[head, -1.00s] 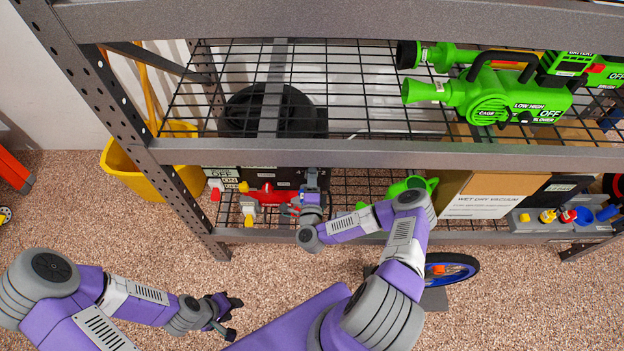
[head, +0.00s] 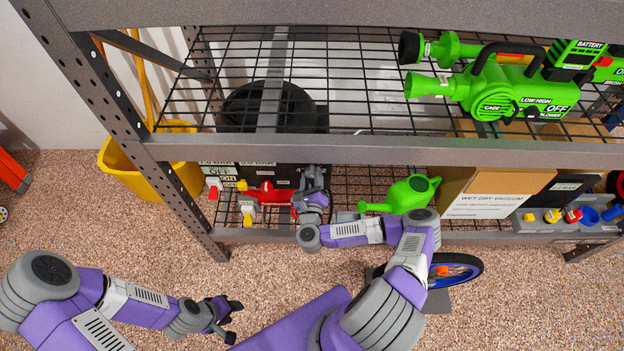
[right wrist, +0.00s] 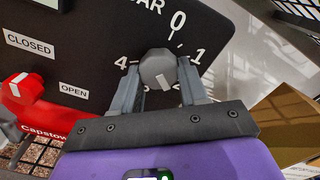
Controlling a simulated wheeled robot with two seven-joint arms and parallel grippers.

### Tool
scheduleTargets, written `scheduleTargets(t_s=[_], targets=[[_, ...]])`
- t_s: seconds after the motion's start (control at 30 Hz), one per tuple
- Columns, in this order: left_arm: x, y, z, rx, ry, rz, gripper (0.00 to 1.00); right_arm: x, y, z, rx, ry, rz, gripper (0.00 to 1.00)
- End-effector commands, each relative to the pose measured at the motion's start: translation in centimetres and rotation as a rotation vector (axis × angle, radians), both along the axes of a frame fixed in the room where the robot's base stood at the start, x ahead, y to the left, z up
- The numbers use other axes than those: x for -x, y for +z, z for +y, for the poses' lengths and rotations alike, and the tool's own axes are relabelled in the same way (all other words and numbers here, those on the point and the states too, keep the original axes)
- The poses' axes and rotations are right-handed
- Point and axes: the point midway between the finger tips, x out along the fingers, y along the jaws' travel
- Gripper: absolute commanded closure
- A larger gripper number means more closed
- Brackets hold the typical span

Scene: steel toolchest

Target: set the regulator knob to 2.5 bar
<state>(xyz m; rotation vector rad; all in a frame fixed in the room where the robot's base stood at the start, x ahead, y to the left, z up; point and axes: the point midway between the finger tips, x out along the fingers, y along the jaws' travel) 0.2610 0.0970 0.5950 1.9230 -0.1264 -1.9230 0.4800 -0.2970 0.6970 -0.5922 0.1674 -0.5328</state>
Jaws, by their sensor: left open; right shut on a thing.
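The grey regulator knob (right wrist: 158,68) sits on a black dial panel (right wrist: 100,45) in the right wrist view. The dial shows 0, 1 and 4; the lower numbers are mostly hidden. A white mark on the knob points to the lower part of the dial, but I cannot read its exact value. My right gripper (right wrist: 160,80) is shut on the knob, one finger at each side. In the head view, my right gripper (head: 312,182) reaches into the lower shelf and hides the knob. My left gripper (head: 230,318) is open and empty above the floor.
A red valve handle (right wrist: 20,90) with CLOSED and OPEN labels is left of the knob. A green watering can (head: 408,194) and a cardboard box (head: 490,192) stand to the right. The upper shelf edge (head: 380,151) overhangs my right arm.

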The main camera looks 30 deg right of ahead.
Motion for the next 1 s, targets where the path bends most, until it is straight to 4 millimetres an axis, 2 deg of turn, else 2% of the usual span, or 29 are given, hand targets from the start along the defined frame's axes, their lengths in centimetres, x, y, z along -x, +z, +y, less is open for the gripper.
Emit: scheduleTargets(t_s=[0.43, 1.0], targets=[[0.0, -1.5, 0.0, 0.000, 0.000, 0.000, 0.57, 0.0, -0.1, 0.1, -0.240, -0.001, -0.150, 0.87], [0.0, -1.7, 0.0, 0.000, 0.000, 0.000, 0.57, -0.1, 0.0, 0.1, -0.295, 0.000, -0.182, 0.87]])
